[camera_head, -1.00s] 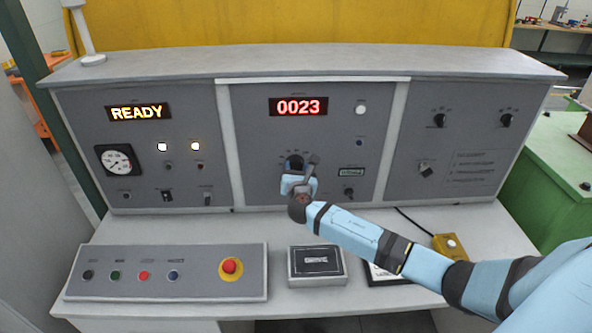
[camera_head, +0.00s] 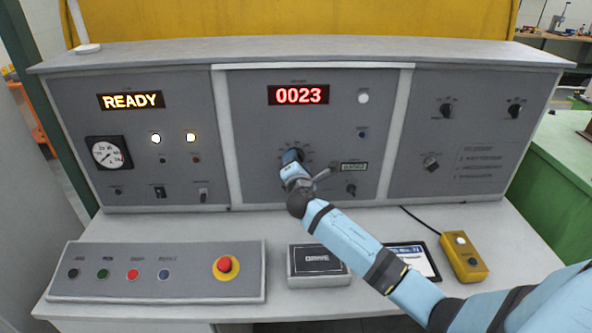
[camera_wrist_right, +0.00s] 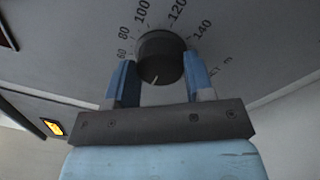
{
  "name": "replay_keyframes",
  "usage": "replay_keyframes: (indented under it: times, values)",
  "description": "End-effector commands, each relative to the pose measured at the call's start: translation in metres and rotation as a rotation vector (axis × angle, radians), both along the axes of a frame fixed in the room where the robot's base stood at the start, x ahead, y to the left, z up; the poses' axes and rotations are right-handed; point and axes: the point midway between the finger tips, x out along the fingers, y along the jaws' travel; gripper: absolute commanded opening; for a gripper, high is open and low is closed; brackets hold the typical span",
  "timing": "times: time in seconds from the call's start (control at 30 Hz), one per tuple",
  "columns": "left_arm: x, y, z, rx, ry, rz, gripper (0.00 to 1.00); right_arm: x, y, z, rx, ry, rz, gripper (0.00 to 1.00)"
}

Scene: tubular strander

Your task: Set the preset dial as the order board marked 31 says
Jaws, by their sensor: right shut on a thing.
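The preset dial (camera_wrist_right: 160,57) is a dark round knob on the middle panel, with a printed scale reading 60, 80, 100, 120 and 140 around its upper side. A small pale mark shows at the knob's lower edge in the wrist view. My right gripper (camera_wrist_right: 160,78) is shut on the dial, one blue finger on each side. In the head view the right gripper (camera_head: 291,166) hides most of the dial. A red display (camera_head: 298,95) above reads 0023. No board marked 31 can be made out. My left gripper is out of view.
A lit tablet (camera_head: 412,261) lies on the desk partly behind my arm, its text unreadable. A yellow button box (camera_head: 461,258) is to its right. A black framed plate (camera_head: 317,262) and a button panel with a red emergency button (camera_head: 227,266) are at the left.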

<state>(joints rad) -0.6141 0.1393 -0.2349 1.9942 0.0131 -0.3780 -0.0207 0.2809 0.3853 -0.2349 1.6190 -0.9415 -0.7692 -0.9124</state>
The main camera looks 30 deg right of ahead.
Motion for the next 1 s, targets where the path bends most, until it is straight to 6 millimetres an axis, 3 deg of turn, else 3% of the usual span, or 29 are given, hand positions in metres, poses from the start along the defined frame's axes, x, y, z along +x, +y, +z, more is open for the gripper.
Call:
replay_keyframes:
  times: [0.3, 0.9, 0.93, 1.0]
  values:
    - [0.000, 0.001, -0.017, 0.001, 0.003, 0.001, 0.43, 0.000, 0.000, -0.002, 0.127, -0.077, 0.000, 0.25]
    - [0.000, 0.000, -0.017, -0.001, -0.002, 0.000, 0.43, 0.000, 0.000, 0.000, 0.159, -0.097, 0.000, 0.25]
    - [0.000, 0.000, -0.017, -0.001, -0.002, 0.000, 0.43, 0.000, 0.000, 0.000, 0.159, -0.097, 0.000, 0.51]
    - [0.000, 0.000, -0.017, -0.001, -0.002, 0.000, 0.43, 0.000, 0.000, 0.000, 0.159, -0.097, 0.000, 0.67]
